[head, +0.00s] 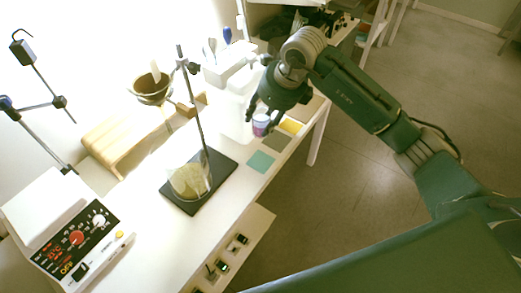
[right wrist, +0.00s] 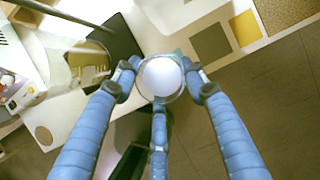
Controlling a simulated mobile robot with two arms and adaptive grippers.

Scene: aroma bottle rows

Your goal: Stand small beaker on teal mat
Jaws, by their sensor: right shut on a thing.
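The small beaker (head: 261,124) is clear with purple-pink content. My right gripper (head: 262,115) is shut around it from above. In the right wrist view, the beaker's round top (right wrist: 161,76) sits between the three fingers of the right gripper (right wrist: 158,85). The teal mat (head: 261,162) lies bare near the table's front edge, below the beaker in the head view. In the right wrist view the mat is mostly hidden behind the beaker and fingers. The beaker's height over the table is hard to tell. My left gripper is out of view.
An olive mat (head: 278,141) and a yellow mat (head: 291,126) lie in a row beyond the teal one. A flask (head: 190,180) stands on a black stand base (head: 222,166) with an upright rod, left of the teal mat. A hotplate (head: 75,240) stands at lower left.

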